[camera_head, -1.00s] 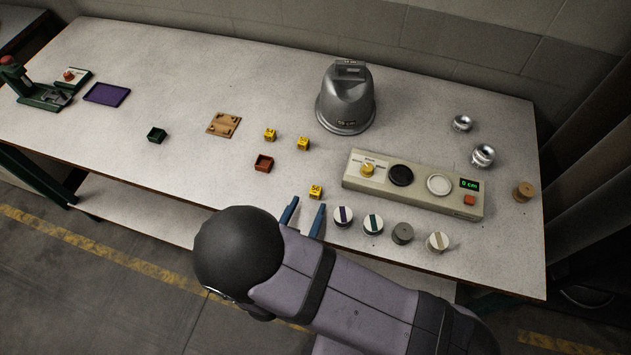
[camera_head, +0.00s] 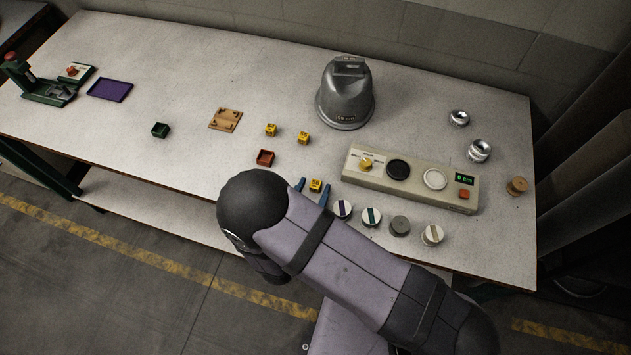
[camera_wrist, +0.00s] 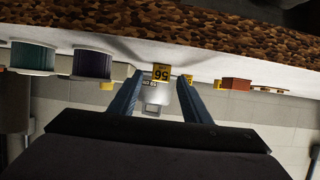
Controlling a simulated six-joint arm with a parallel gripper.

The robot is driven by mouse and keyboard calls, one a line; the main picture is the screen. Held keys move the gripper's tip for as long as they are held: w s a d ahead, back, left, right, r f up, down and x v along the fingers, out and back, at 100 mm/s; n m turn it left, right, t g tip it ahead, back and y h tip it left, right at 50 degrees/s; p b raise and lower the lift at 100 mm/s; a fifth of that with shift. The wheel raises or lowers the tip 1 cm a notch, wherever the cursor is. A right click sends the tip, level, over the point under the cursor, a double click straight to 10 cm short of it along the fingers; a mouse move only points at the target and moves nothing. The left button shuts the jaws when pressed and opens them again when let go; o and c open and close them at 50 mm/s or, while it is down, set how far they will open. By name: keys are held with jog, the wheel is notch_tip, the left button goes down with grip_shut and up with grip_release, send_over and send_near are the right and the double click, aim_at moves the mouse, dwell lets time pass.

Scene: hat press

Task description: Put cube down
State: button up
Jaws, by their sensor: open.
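A yellow cube (camera_head: 316,186) with dark markings is on the front part of the white table (camera_head: 215,65). My gripper (camera_head: 312,190) is open, with one blue finger on each side of this cube. In the wrist view the same cube (camera_wrist: 161,73) shows its number between and just beyond the tips of my two blue fingers (camera_wrist: 161,88); I cannot tell whether they touch it. Two more yellow cubes, one on the left (camera_head: 271,130) and one on the right (camera_head: 303,138), stand farther back on the table.
A red-brown box (camera_head: 265,158) is behind my gripper to the left. Several round spools (camera_head: 371,217) stand close on the right, in front of a beige control panel (camera_head: 450,193). A grey metal bell-shaped piece (camera_head: 345,93) stands at the back. The table's left middle is mostly free.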

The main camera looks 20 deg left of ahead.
aim_at(315, 186)
jog(key=shift+x, duration=1.05)
grip_shut()
jog(key=shift+r, duration=0.15)
jog(key=shift+r+b, duration=0.75)
jog(key=shift+r, duration=4.1)
